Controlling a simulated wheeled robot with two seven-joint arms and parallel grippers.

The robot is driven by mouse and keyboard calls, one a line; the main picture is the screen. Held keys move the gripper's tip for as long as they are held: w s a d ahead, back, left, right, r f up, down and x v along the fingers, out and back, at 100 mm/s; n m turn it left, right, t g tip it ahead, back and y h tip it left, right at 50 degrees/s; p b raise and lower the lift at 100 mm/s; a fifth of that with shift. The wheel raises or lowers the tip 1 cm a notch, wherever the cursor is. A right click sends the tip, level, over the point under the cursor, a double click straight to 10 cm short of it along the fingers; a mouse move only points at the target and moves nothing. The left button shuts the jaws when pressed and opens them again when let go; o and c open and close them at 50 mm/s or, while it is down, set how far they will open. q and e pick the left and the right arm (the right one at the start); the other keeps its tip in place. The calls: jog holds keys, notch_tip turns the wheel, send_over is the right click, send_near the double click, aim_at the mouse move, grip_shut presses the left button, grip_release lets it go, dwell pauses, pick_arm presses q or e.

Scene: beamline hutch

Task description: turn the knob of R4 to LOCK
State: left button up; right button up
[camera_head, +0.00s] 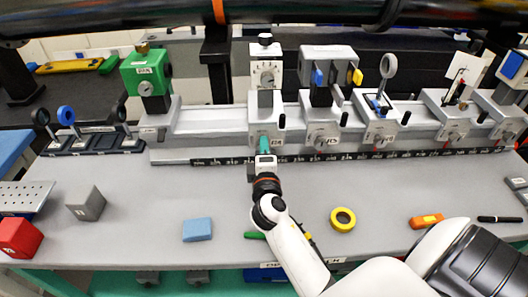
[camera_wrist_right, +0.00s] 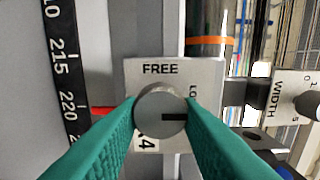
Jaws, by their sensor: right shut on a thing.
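The R4 knob (camera_wrist_right: 158,108) is a round grey knob on a pale plate (camera_wrist_right: 146,72) in the right wrist view. FREE is printed above it, and a label starting "LO" on its right is partly covered. A dark mark on the knob points right, toward that label's side. The "4" of the plate's tag shows at lower left. My right gripper (camera_wrist_right: 161,112) is shut on the knob, one green finger on each side. In the head view my right gripper (camera_head: 264,148) is at the rail carriage (camera_head: 264,113) with the dial box, hiding the knob. My left gripper is out of view.
A long rail (camera_head: 215,122) with several carriages and a scale strip (camera_head: 225,161) runs across the bench. A green unit (camera_head: 146,75) stands left. A grey block (camera_head: 86,204), blue block (camera_head: 197,230), yellow tape roll (camera_head: 343,219) and orange tool (camera_head: 426,221) lie in front.

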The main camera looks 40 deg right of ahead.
dwell(0.4)
jog(key=o, duration=1)
